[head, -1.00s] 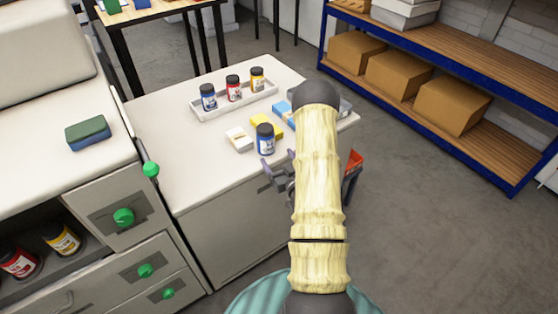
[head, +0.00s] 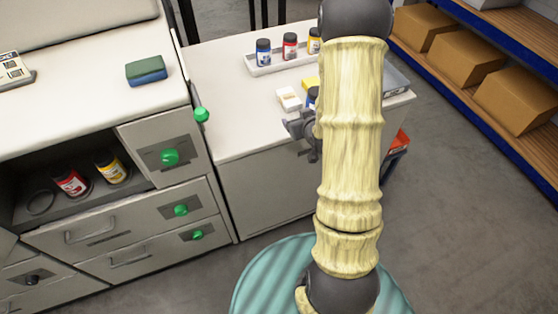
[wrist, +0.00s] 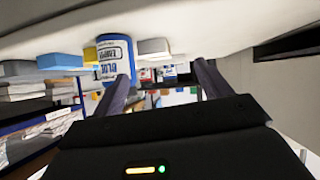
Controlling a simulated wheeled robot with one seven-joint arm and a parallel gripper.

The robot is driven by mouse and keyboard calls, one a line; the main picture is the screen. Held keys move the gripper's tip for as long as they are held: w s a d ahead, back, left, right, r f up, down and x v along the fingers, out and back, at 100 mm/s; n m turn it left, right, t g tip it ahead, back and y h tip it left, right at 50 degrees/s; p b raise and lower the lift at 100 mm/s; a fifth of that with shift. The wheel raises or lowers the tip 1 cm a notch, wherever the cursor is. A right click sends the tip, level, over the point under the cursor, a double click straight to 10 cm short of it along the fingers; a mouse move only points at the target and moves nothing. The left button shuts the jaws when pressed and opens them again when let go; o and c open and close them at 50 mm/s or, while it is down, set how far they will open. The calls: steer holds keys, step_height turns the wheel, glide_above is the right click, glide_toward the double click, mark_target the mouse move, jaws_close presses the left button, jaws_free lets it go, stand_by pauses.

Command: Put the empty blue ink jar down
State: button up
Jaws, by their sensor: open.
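The blue ink jar (wrist: 115,58), with a label that seems to read "EMPTY BLUE", stands on the pale counter top (head: 235,105). The wrist view shows it upside down. In the head view my arm hides most of this jar (head: 312,96). My gripper (wrist: 163,85) is open with nothing between its fingers. The jar is just beyond the left finger in the wrist view; I cannot tell whether they touch. In the head view my gripper (head: 303,127) is at the counter's front edge, partly behind my arm.
A white tray (head: 262,71) at the counter's back holds blue, red and yellow jars. A white block (head: 288,97) and a yellow block (head: 309,84) lie near the blue jar. A sponge (head: 146,70) lies on the left cabinet. Shelving (head: 520,125) stands right, across open floor.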

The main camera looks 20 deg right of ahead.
steer(key=s+a+r+g, duration=0.4)
steer(key=s+a, duration=0.3)
steer(key=s, duration=0.2)
steer(key=s+a+r+g+y, duration=0.1)
steer(key=s+a+r+g, duration=0.3)
steer(key=s+a, duration=0.3)
steer(key=shift+s+g, duration=0.6)
steer(key=shift+s, duration=0.55)
